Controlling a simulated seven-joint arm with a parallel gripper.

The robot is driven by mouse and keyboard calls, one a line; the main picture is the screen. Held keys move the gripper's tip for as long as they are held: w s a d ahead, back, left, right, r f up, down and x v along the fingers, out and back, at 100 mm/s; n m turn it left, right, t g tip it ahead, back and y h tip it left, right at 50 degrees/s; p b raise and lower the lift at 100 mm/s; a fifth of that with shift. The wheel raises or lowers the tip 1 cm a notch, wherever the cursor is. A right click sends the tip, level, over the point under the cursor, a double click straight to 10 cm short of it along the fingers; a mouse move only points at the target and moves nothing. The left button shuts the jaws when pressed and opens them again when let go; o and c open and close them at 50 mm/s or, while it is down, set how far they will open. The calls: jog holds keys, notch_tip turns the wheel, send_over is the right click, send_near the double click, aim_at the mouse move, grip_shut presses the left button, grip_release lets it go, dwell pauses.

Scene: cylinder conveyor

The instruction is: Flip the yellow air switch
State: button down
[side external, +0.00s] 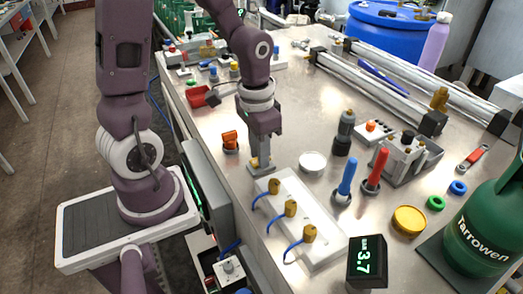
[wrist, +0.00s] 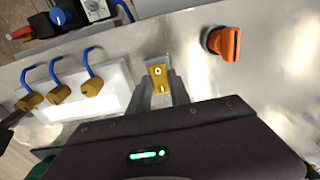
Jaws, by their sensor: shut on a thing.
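The yellow air switch (wrist: 158,78) is a small yellow rocker with a round mark and a bar mark on a grey base, seen in the wrist view between the tips of my fingers. My gripper (wrist: 160,88) is shut on it from above. In the side external view my gripper (side external: 261,163) points down at the table just behind the white block, and a little yellow of the switch (side external: 254,163) shows at the fingertips. Most of the switch is hidden there by the fingers.
A white block (side external: 322,246) with yellow fittings and blue hoses lies next to the switch. An orange knob (side external: 230,140) stands on the other side. A white round lid (side external: 312,162), a blue-handled tool (side external: 347,178) and a red-handled tool (side external: 377,168) stand to the right.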

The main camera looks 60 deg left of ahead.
jog(key=c, duration=1.2)
grip_release()
notch_tip(320, 180, up, 7)
jog(key=shift+s+r, duration=0.1)
jog(key=shift+s, duration=0.05)
